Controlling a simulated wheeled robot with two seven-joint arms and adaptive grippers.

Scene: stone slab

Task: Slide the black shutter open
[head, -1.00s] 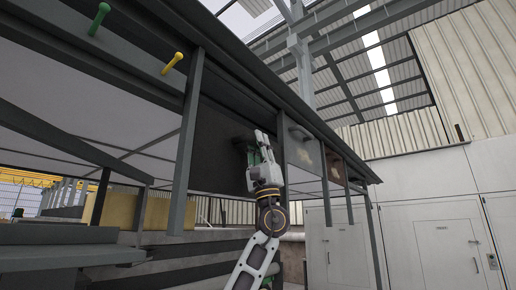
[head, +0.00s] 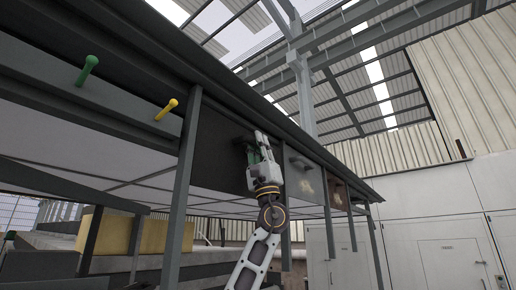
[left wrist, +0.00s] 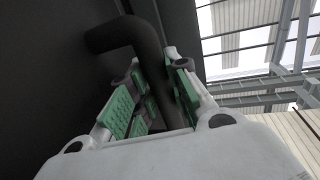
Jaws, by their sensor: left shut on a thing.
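The black shutter (head: 217,155) is a dark panel hanging under the roof edge, between grey posts, in the middle of the head view. My left gripper (head: 258,145) is raised against its right part. In the left wrist view, a black bent handle (left wrist: 148,50) stands out from the dark shutter face (left wrist: 60,60). The green-padded fingers of my left gripper (left wrist: 158,92) are shut around this handle, one finger on each side. The gripper hides most of the handle in the head view. My right gripper is not in view.
Grey posts (head: 181,190) flank the shutter. A green peg (head: 87,70) and a yellow peg (head: 166,109) stick out from a beam at left. Lighter and brown panels (head: 301,172) hang further right. White cabinets stand at the far right.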

